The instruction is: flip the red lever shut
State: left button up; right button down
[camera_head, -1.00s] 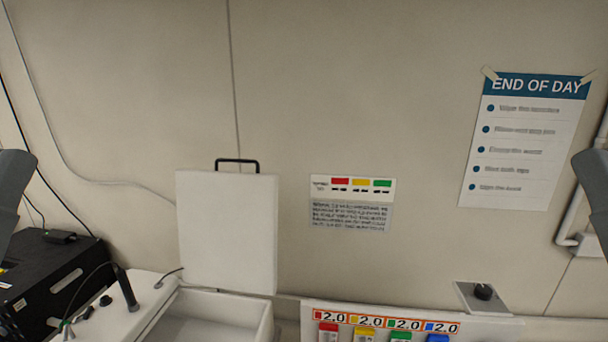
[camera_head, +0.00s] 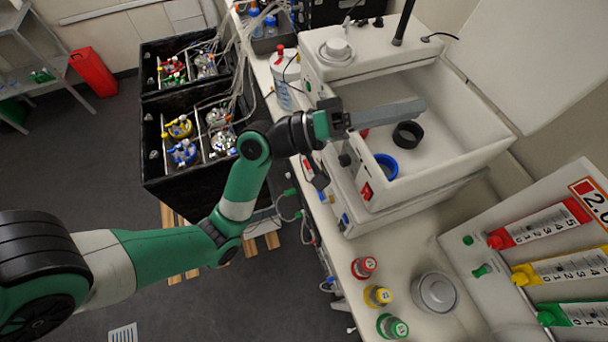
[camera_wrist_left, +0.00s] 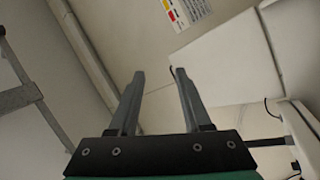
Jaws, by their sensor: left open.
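The red lever (camera_head: 499,239) is at the lower end of the red-labelled gauge on the white panel at the right of the head view. Its exact setting is too small to tell. My left gripper (camera_head: 422,106) reaches over the white open-lidded box, well to the upper left of the lever and touching nothing I can make out. The wrist view shows its two fingers (camera_wrist_left: 160,74) apart with nothing between them. The lever does not show in the wrist view. My right gripper is not in view.
Yellow (camera_head: 524,275) and green (camera_head: 550,314) levers sit beside the red one. The white box (camera_head: 470,140), with its raised lid (camera_head: 530,60), stands left of the panel. Red (camera_head: 364,267), yellow (camera_head: 378,296) and green (camera_head: 392,326) caps and a grey round knob (camera_head: 434,292) are on the bench.

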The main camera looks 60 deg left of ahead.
pick_arm(q)
jog(key=s+a+f+n+y+b, duration=0.5)
jog(key=a+f+n+b, duration=0.15)
jog(key=f, duration=0.95)
jog(key=s+a+f+n+y+b, duration=0.45)
jog(key=a+f+b, duration=0.25)
jog(key=f, duration=0.8)
jog(key=s+a+f+n+y+b, duration=0.4)
jog(key=s+a+f+n+b, duration=0.25)
jog(key=f, duration=0.95)
jog(key=w, duration=0.4)
jog(key=w+a+r, duration=0.1)
jog(key=w, duration=0.3)
jog(key=w+a, duration=0.1)
jog(key=w, duration=0.3)
jog(key=shift+w+a+r, duration=0.1)
jog(key=shift+w+r, duration=0.05)
jog(key=shift+r, duration=0.1)
grip_shut()
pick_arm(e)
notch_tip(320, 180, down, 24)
